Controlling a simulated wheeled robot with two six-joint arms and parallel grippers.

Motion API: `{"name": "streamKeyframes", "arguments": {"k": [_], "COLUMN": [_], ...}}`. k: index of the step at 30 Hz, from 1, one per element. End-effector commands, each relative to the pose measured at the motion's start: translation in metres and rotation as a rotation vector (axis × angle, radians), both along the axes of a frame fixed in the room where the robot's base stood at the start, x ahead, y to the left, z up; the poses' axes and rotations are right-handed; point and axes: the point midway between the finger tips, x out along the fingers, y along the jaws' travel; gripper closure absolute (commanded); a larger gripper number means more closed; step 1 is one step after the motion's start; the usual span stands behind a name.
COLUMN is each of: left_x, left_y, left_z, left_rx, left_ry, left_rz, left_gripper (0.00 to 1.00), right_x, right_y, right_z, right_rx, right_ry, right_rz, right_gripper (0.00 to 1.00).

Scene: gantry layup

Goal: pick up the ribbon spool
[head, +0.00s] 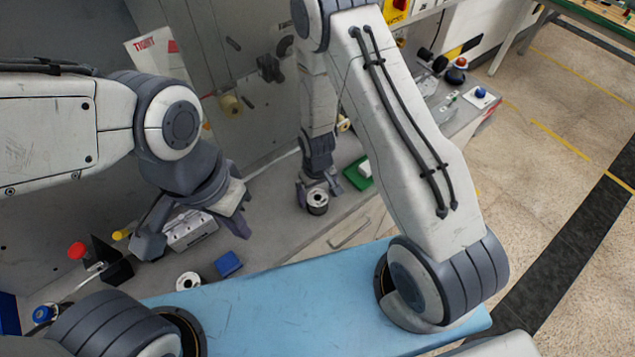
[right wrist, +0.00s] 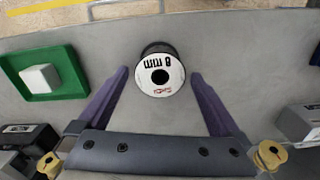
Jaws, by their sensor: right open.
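The ribbon spool (right wrist: 172,88), with a white face marked "8 MM", a dark centre hole and a dark body, stands on the grey bench. In the head view the spool (head: 317,204) is below my right gripper (head: 319,188). In the right wrist view my right gripper (right wrist: 160,74) is open, with its purple fingertips on either side of the spool and a visible gap at each side. My left gripper (head: 197,232) is open over the bench at the left, around or above a pale box (head: 189,230); contact cannot be told.
Another white spool (head: 188,281) and a blue block (head: 228,264) lie near the light blue surface (head: 290,312). A green tray (right wrist: 70,83) with a white block (right wrist: 41,77) is left of the spool in the right wrist view. A black bin (head: 112,265) stands at the left.

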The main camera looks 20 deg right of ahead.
Motion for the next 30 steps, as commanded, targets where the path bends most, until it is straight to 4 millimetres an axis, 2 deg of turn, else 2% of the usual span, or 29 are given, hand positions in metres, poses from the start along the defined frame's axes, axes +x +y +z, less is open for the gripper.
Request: {"name": "streamKeyframes", "arguments": {"k": [2, 3, 6, 19, 20, 24, 27, 30], "left_x": [0.000, 0.000, 0.000, 0.000, 0.000, 0.000, 0.000, 0.000], "left_y": [0.000, 0.000, 0.000, 0.000, 0.000, 0.000, 0.000, 0.000], "left_z": [0.001, -0.009, -0.014, -0.016, -0.016, -0.016, -0.016, -0.016], "left_rx": [0.000, 0.000, 0.001, 0.000, 0.000, 0.000, 0.000, 0.000], "left_ry": [0.000, 0.000, 0.001, 0.000, 0.000, 0.000, 0.000, 0.000], "left_rz": [0.000, 0.000, 0.002, 0.003, 0.003, 0.003, 0.003, 0.003], "left_gripper": [1.00, 1.00, 1.00, 1.00, 1.00, 1.00, 1.00, 1.00], "right_x": [-0.001, -0.001, 0.000, 0.000, 0.000, 0.000, 0.000, 0.000], "right_y": [0.000, 0.000, 0.000, 0.000, 0.000, 0.000, 0.000, 0.000], "right_z": [-0.014, -0.023, -0.032, -0.036, -0.036, -0.036, -0.036, -0.036], "right_rx": [-0.001, 0.000, -0.001, -0.001, -0.001, -0.001, -0.001, -0.001], "right_ry": [0.003, 0.001, -0.001, -0.001, -0.001, -0.001, -0.001, -0.001], "right_rz": [-0.001, 0.000, 0.000, 0.000, 0.000, 0.000, 0.000, 0.000], "right_gripper": [0.00, 0.00, 0.00, 0.00, 0.08, 0.61, 0.96, 0.96]}}
